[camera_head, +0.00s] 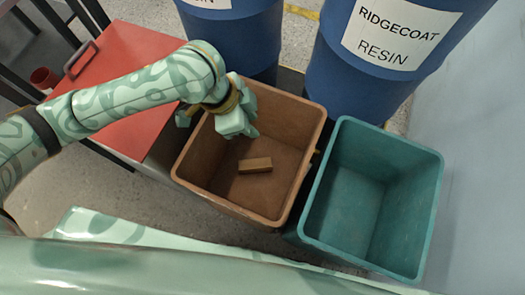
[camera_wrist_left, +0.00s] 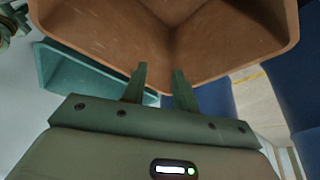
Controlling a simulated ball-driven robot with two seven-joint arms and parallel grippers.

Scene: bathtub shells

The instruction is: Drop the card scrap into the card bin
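A small tan block, seemingly the card scrap (camera_head: 255,164), lies on the floor of the brown bin (camera_head: 290,198) in the head view, apart from my gripper. The brown bin, seemingly the card bin, shows no label; its inside also fills the top of the left wrist view (camera_wrist_left: 110,35). My left gripper (camera_head: 240,128) is over the back left part of the brown bin. In the left wrist view its two fingers (camera_wrist_left: 158,75) are apart with nothing between them. My right gripper is not in view.
A teal bin (camera_head: 362,205), empty, stands right of the brown one. Blue resin drums (camera_head: 365,85) stand behind the bins. A red-topped cabinet (camera_head: 125,60) with a handle is at the left, under my left arm. A grey wall (camera_head: 475,150) bounds the right side.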

